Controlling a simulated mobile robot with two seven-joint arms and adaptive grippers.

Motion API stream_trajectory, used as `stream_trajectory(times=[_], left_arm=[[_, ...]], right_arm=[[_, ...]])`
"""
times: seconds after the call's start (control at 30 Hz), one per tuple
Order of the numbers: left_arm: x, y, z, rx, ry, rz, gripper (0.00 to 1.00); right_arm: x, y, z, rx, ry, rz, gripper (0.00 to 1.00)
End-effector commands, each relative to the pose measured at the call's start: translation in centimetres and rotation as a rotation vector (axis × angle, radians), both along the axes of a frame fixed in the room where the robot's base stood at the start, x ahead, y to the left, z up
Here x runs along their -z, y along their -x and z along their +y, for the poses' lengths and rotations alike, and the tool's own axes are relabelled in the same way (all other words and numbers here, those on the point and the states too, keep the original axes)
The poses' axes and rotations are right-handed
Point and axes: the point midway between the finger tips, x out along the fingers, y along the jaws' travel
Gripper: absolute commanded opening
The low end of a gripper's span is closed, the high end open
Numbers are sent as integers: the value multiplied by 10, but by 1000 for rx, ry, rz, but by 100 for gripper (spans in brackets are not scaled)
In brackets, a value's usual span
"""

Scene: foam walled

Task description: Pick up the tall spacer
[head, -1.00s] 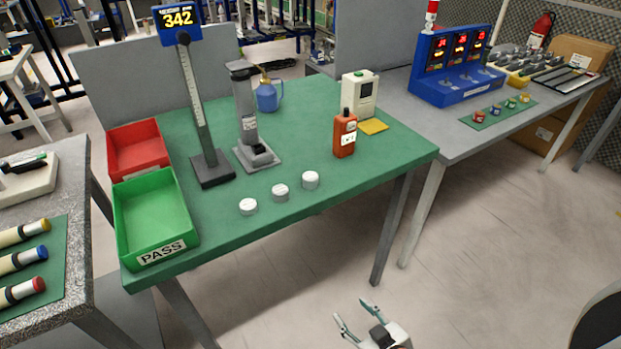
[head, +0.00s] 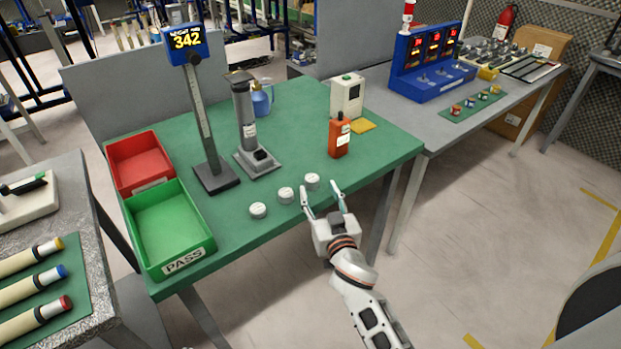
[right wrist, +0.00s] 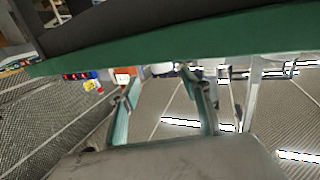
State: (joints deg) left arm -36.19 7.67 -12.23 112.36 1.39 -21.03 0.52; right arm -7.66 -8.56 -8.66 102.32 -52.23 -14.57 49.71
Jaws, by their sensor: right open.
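Three small white round spacers stand in a row near the front edge of the green table: a left one (head: 258,210), a middle one (head: 286,195) and a right one (head: 312,181). They look much alike, and I cannot tell for sure which is the tall one. My right gripper (head: 320,190) is open and empty at the table's front edge, its fingers pointing toward the table, closest to the right spacer. In the right wrist view its two fingers (right wrist: 160,88) are apart with nothing held between them. My left gripper is not in view.
On the green table (head: 230,238) stand a height gauge (head: 203,120) reading 342, a grey column device (head: 246,120), an orange handheld device (head: 339,137), a white box (head: 347,95), a blue jug (head: 261,100), a red bin (head: 140,162) and a green PASS bin (head: 170,228).

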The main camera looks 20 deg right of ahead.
Motion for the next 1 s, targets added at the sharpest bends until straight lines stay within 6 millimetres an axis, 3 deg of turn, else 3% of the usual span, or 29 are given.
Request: stream_trajectory(times=[0.23,0.5,0.87,1.0], left_arm=[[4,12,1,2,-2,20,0],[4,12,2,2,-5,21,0],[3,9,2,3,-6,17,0],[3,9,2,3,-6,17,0]], right_arm=[[0,-25,0,0,1,-1,47],[3,-61,1,0,2,-1,47],[4,-69,0,0,0,0,47],[4,-69,0,0,0,0,10]])
